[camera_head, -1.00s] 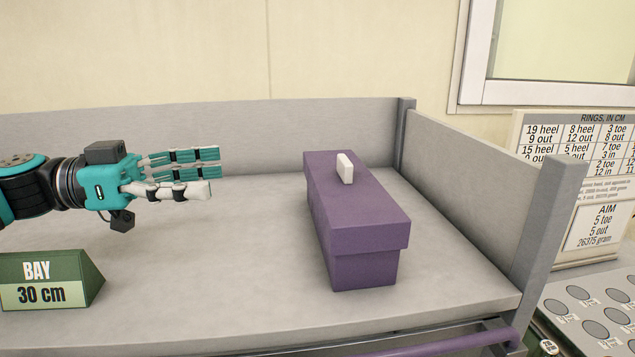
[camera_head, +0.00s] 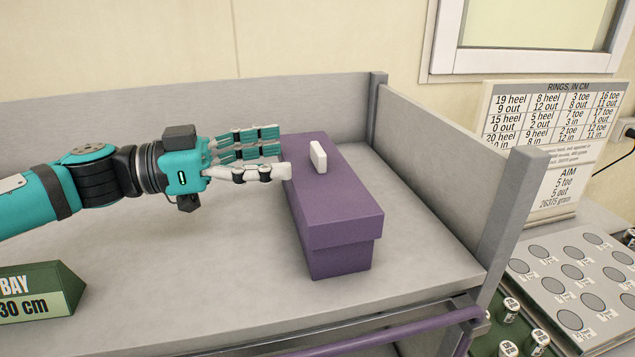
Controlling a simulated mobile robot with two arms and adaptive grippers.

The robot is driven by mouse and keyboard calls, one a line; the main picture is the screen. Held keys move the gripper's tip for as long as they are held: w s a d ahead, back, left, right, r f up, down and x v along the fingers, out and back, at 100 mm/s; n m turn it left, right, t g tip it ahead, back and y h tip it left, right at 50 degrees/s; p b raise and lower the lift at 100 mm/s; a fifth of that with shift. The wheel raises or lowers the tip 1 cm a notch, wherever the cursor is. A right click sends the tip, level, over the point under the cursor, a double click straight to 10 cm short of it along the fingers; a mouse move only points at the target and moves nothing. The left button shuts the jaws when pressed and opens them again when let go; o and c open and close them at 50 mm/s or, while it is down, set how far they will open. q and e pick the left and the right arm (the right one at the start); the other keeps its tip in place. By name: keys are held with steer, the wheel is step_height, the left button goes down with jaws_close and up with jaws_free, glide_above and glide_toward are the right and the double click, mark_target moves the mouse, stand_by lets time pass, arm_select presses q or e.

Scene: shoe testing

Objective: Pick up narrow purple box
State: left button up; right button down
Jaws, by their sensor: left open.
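A narrow purple box (camera_head: 338,213) with an overhanging lid stands on the grey shelf, its long side running away from me. A small white upright tab (camera_head: 318,157) is on top of its lid, toward the far end. My left gripper (camera_head: 278,154) comes in from the left, with its fingers open and pointing right. Its fingertips are at the far left edge of the box, overlapping it in the picture; I cannot tell whether they touch. Nothing is between the fingers. My right gripper is not in view.
The grey shelf (camera_head: 190,270) has a back wall (camera_head: 130,113) and a right side wall (camera_head: 430,150) near the box. A green "BAY 30 cm" block (camera_head: 38,293) sits at front left. A purple rail (camera_head: 400,330) runs along the front. A sign (camera_head: 545,140) and weight tray (camera_head: 575,280) are at right.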

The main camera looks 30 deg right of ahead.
mark_target(314, 149)
arm_select(q)
steer(key=p+x, duration=0.1)
steer(key=x, duration=0.1)
steer(key=p+x, duration=0.1)
steer(key=x, duration=0.1)
steer(key=shift+s+r, duration=0.1)
steer(key=shift+r, duration=0.1)
steer(key=shift+d+f+p, duration=0.15)
steer(key=shift+d+p, duration=0.15)
steer(key=shift+d, duration=0.25)
steer(key=shift+a, duration=0.1)
steer(key=shift+a, duration=0.15)
steer(key=c, duration=0.4)
jaws_close()
